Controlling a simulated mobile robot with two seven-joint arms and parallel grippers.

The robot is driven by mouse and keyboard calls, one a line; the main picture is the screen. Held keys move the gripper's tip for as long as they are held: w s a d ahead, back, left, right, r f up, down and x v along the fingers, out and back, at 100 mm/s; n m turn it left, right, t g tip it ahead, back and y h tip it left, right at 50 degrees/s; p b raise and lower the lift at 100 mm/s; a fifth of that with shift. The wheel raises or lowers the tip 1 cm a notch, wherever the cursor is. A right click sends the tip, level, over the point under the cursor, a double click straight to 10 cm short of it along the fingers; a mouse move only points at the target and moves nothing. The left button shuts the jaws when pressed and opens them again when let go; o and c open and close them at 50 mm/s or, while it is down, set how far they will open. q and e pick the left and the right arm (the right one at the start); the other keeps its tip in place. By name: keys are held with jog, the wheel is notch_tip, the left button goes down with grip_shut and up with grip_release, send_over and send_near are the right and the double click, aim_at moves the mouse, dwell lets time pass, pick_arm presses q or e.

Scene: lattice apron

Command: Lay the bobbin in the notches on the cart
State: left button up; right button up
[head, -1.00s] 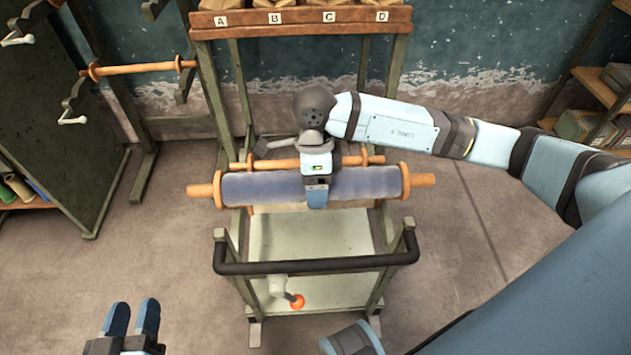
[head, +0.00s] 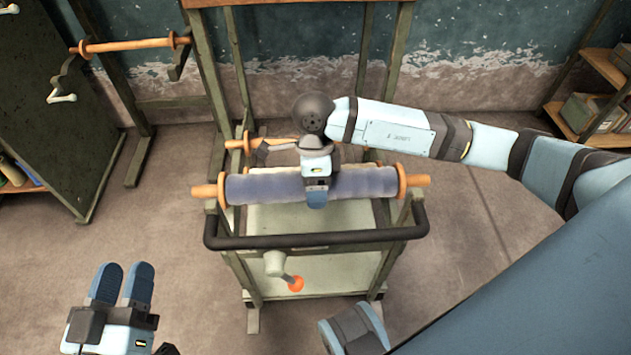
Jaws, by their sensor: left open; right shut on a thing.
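The bobbin (head: 255,187) is a blue-grey wound roll with orange wooden flanges and end pins, lying level across the picture. My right gripper (head: 316,196) is shut on it near its middle, from above. The cart (head: 313,237) has a green frame, a pale deck and a black handle bar. The bobbin hangs over it, just behind the handle, with its pins close to the side posts. I cannot tell whether the pins touch the cart, and the notches are not clear. My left gripper (head: 122,285) is open and empty at the lower left, apart from the cart.
A green rack stands behind the cart, with an orange rod (head: 262,144) partly hidden by my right arm. A dark stand (head: 62,110) with another orange rod (head: 130,46) is at the left. Shelves (head: 598,100) stand at the far right. The floor around the cart is clear.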

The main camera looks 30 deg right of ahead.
pick_arm(q)
notch_tip(320, 180, down, 6)
jog(key=w+m+g+b, duration=0.1)
jog(key=m+b, duration=0.1)
jog(key=b, duration=0.5)
jog(key=shift+w+a+f+g, duration=0.15)
jog(key=shift+w+a+g, duration=0.1)
jog(key=shift+w+g, duration=0.1)
pick_arm(e)
notch_tip(320, 180, down, 11)
pick_arm(q)
jog(key=shift+m, duration=0.3)
pick_arm(e)
jog(key=shift+f, duration=0.1)
pick_arm(q)
jog(key=shift+a+f+b, duration=0.1)
jog(key=shift+f+b, duration=0.7)
jog(key=shift+b, duration=0.05)
pick_arm(e)
jog(key=shift+f, duration=1.1)
pick_arm(q)
jog(key=shift+f, duration=0.1)
pick_arm(e)
jog(key=shift+f, duration=0.1)
jog(key=shift+f, duration=0.2)
